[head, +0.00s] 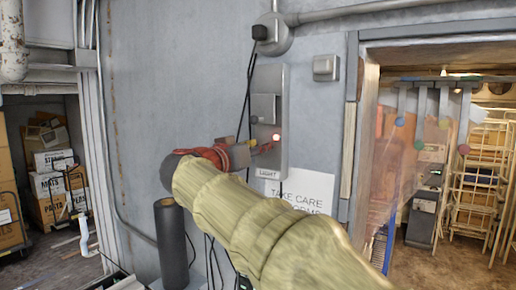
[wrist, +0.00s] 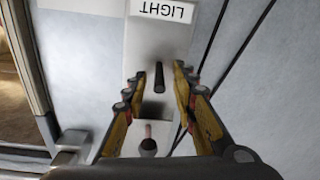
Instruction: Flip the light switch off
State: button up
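In the wrist view the panel (wrist: 185,38) appears upside down, label at the top. A short dark lever (wrist: 158,76) sticks out between my fingertips, with visible gaps on both sides. My gripper (wrist: 159,82) is open, its yellowish fingers either side of the lever. In the head view my gripper (head: 262,150) is at the lower part of the panel; the lever cannot be made out there.
A conduit and round junction box (head: 273,36) are above the panel, with dark cables hanging beside it. A TAKE CARE sign (head: 312,190) is at lower right. A doorway to shelving (head: 480,180) opens at right; stacked boxes (head: 55,160) stand at left.

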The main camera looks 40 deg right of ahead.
jog(key=shift+c, duration=1.2)
jog(key=c, duration=0.4)
grip_shut()
